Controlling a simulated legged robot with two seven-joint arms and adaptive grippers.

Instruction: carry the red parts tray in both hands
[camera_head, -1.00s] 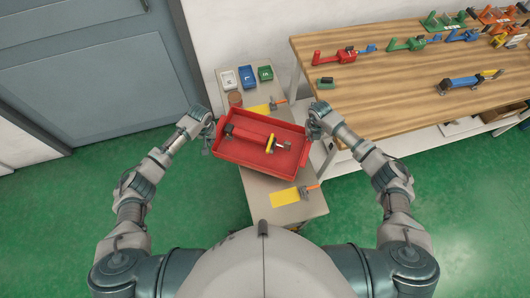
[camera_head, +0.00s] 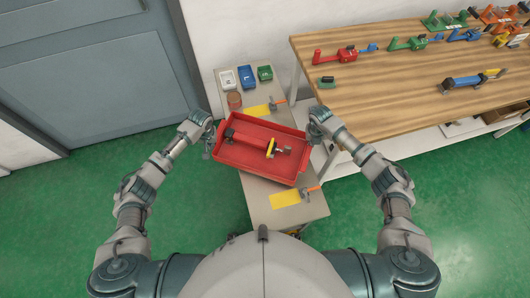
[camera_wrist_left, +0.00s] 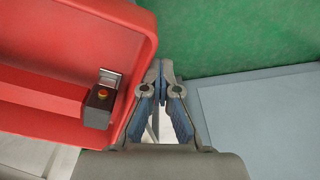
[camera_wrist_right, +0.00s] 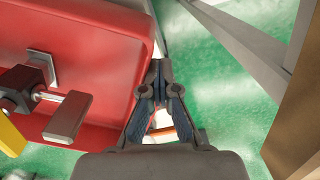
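The red parts tray (camera_head: 246,166) is over the narrow grey cart, its long sides sloping down to the right. A red toggle clamp (camera_head: 246,139) with a yellow handle and a grey tip lies inside it. My left gripper (camera_head: 209,141) is at the tray's left end; in the left wrist view its fingertips (camera_wrist_left: 160,72) close together at the red rim. My right gripper (camera_head: 312,132) is at the right end; in the right wrist view its fingertips (camera_wrist_right: 161,70) also close at the rim. Whether the tray's underside touches the cart is hidden.
The cart (camera_head: 256,203) carries white, blue and green bins (camera_head: 246,76), a brown round container (camera_head: 234,100) and yellow sheets (camera_head: 285,199). A wooden workbench (camera_head: 400,85) with several clamps stands at right. A grey door (camera_head: 85,75) is at left. Green floor is open on both sides.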

